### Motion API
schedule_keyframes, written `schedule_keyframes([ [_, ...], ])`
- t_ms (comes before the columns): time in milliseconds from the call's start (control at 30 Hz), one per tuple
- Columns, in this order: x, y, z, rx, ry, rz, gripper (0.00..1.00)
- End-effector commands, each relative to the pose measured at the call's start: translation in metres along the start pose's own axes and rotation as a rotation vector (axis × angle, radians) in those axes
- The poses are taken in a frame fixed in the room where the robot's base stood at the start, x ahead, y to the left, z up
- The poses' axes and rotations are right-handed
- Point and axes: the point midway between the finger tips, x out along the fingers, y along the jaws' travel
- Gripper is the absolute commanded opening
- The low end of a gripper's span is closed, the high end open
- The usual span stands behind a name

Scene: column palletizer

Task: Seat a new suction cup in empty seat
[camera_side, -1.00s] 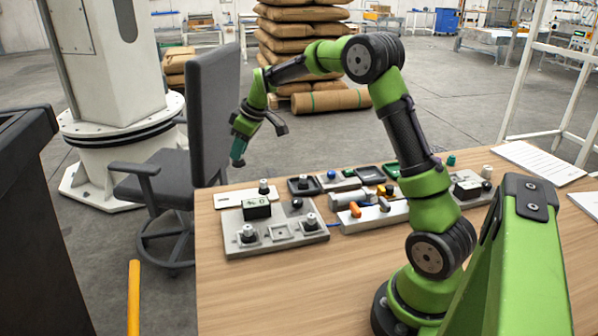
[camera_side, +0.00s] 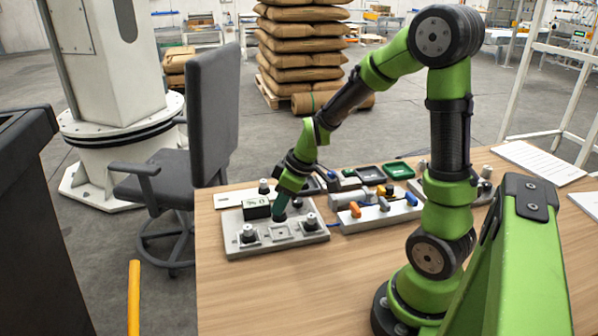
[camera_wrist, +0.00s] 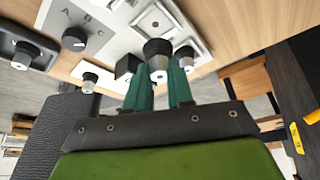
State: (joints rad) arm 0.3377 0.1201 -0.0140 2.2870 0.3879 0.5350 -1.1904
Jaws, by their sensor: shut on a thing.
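My gripper (camera_side: 284,206) is shut on a dark suction cup with a pale metal fitting; the cup (camera_wrist: 157,48) shows between the green fingertips in the wrist view. In the side view the fingers point down over the grey seat plate (camera_side: 236,217), just behind its middle seat, and mostly hide the held cup. The middle square seat (camera_side: 281,231) is empty; it also shows in the wrist view (camera_wrist: 155,22). The left seat holds a cup (camera_side: 249,233) and the right seat holds another cup (camera_side: 310,220). I cannot tell whether the held cup touches the plate.
A black box with a green display (camera_side: 257,208) and a black knob (camera_wrist: 74,39) stand close to my gripper on the plate. Another cup (camera_side: 263,186) stands behind on a white card. A valve block (camera_side: 372,215) with coloured parts lies to the right. The table front is clear.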

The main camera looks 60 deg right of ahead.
Motion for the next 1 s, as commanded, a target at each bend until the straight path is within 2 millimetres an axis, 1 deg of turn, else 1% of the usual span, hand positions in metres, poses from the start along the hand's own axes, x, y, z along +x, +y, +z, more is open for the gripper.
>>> schedule_keyframes([
  [33,0.006,0.000,0.003,0.002,-0.004,-0.001,0.00],
  [200,0.021,0.000,0.009,0.002,-0.002,-0.001,0.00],
  [400,0.033,0.000,0.014,0.001,-0.002,0.000,0.00],
  [1000,0.035,0.000,0.015,0.000,-0.001,0.001,0.00],
])
